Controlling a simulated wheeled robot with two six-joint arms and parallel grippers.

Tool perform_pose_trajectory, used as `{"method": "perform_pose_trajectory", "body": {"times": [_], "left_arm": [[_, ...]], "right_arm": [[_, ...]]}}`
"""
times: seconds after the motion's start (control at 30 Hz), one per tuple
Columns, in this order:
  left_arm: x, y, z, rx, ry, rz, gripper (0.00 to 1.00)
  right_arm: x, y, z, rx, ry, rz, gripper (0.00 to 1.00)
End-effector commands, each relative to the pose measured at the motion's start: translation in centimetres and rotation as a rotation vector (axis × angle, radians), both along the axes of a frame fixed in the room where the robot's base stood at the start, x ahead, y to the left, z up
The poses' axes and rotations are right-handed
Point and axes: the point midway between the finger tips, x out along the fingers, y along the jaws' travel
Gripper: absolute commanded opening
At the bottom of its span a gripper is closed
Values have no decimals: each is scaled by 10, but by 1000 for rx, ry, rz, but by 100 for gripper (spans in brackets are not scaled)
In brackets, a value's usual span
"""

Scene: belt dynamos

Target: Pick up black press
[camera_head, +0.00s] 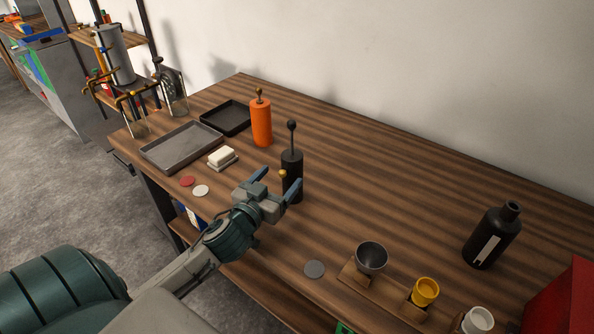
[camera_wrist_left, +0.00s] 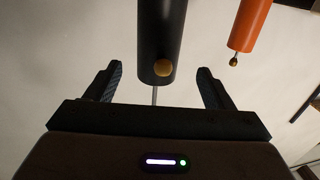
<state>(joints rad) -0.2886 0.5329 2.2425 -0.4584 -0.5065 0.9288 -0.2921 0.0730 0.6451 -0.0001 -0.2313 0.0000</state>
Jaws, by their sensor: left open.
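The black press (camera_head: 291,160) stands upright on the wooden table, a dark cylinder with a thin rod and ball on top and a small gold knob on its side. My left gripper (camera_head: 278,181) is open in front of it, fingers pointing at its body. In the left wrist view the black press (camera_wrist_left: 162,35) appears inverted, between the two open fingers (camera_wrist_left: 158,82), with visible gaps on both sides. I cannot tell whether its body is fully between the fingertips. My right gripper is not in view.
An orange press (camera_head: 261,124) stands behind, near a black tray (camera_head: 226,118) and a grey tray (camera_head: 181,147). A white block (camera_head: 221,156) and discs lie to the left. A bowl (camera_head: 371,257), a yellow cup (camera_head: 425,291) and a black bottle (camera_head: 492,237) are on the right.

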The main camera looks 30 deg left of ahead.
Motion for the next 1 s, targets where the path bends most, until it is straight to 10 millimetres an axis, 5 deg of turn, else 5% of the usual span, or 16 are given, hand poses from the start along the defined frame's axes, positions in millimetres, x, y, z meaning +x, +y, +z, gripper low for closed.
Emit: {"method": "perform_pose_trajectory", "body": {"times": [0.3,0.7,1.0], "left_arm": [[38,3,1,-3,0,1,76],[85,5,-1,-3,0,0,76],[90,5,-5,-1,1,-1,76]], "right_arm": [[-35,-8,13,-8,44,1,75],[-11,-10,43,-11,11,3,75],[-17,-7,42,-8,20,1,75]]}}
